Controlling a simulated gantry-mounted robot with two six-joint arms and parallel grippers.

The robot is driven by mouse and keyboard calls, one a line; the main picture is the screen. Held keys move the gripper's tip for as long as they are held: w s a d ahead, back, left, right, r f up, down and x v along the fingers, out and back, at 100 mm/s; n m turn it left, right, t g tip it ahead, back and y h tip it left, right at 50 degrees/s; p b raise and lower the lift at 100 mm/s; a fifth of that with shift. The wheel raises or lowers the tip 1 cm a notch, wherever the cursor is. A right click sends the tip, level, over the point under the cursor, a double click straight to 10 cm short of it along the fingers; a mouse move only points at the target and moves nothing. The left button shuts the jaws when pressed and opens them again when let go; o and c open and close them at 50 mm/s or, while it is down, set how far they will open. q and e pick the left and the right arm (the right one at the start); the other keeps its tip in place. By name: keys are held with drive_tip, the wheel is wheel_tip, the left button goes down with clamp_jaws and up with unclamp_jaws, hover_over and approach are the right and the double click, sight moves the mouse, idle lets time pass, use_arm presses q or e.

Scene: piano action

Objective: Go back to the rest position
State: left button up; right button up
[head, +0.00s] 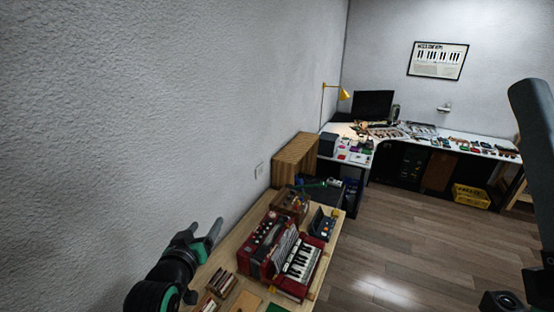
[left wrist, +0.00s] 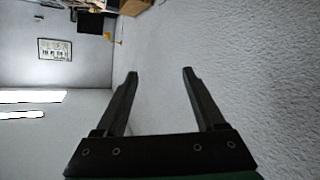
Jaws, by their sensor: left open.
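My left gripper (head: 207,232) is at the lower left of the head view, raised by the wall beside the wooden workbench (head: 232,262). Its two fingers are apart. In the left wrist view the left gripper (left wrist: 160,75) shows both fingers spread with nothing between them, the pale textured wall behind. A dark part of my own body stands at the right edge of the head view. My right gripper cannot be made out there.
A red accordion (head: 268,246) with piano keys lies on the workbench, right of my left gripper. Small wooden pieces (head: 222,282) lie near the front. A white corner desk (head: 440,142) with a monitor (head: 372,105) stands at the back. A yellow crate (head: 470,195) sits beneath it. The floor between is clear.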

use_arm(q)
drive_tip(key=s+r+t, duration=0.4)
drive_tip(key=r, duration=1.2)
drive_tip(key=s+r+m+t+h, duration=0.1)
drive_tip(key=s+r+m+t, duration=0.2)
drive_tip(key=s+r+t, duration=1.25)
drive_tip(key=s+f+g+b, duration=0.3)
drive_tip(key=f+b, duration=1.5)
drive_tip(key=b, duration=0.3)
drive_tip(key=s+f+g+b, duration=0.3)
drive_tip(key=s+f+b, duration=0.1)
drive_tip(key=f+b, duration=1.5)
drive_tip(key=shift+g+b, duration=0.35)
drive_tip(key=shift+b, duration=0.75)
drive_tip(key=shift+w, duration=0.1)
